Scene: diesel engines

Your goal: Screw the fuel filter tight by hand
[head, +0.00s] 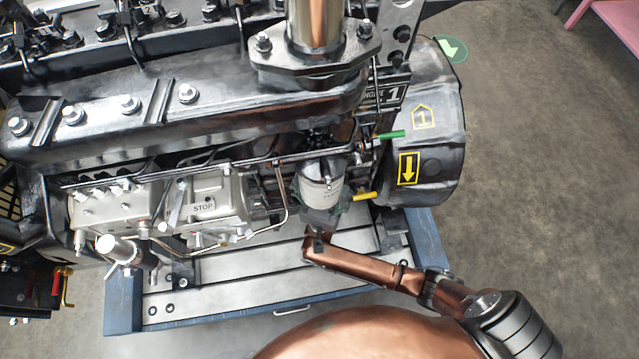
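The fuel filter (322,187) is a white canister under a dark head on the engine's side, right of the middle in the head view. It hangs upright. My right gripper (321,214) is at the filter's lower end, with my copper-coloured arm coming in from the right. The gripper is small and dark here, and its fingers partly blend with the filter's bottom. I cannot tell whether they touch or close on it. My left gripper is not in view.
The black engine (200,120) stands on a blue-edged pallet (430,245). A green handle (390,135) and a yellow handle (363,196) stick out right of the filter. A thin fuel pipe (284,190) runs close on its left.

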